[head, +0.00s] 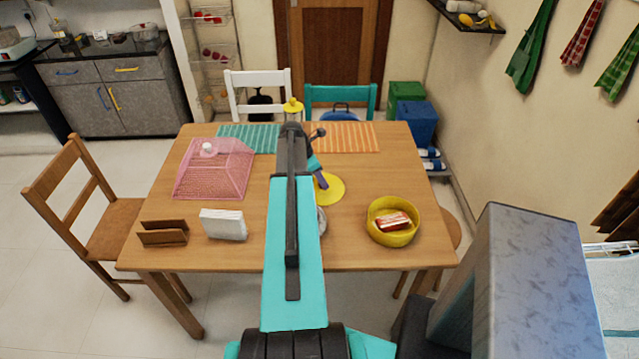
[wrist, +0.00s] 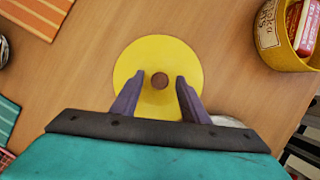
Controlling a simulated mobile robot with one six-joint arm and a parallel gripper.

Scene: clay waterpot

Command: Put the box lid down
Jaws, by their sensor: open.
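The box lid (head: 333,190) is a flat yellow disc that appears to lie on the wooden table, right of my arm. In the wrist view the lid (wrist: 134,63) shows its round brown knob (wrist: 160,80) at the middle. My gripper (wrist: 160,79) is open, with one purple finger on each side of the knob and a gap to both. In the head view my gripper (head: 320,178) is over the lid and hides part of it. The round yellow box (head: 392,238) stands open to the right with red and white packets inside; it also shows in the wrist view (wrist: 275,48).
A pink mesh cover (head: 215,170), a brown holder (head: 163,233) and a white stack (head: 223,224) are on the table's left. Striped mats (head: 345,137) lie at the far edge. Bare table separates lid and box.

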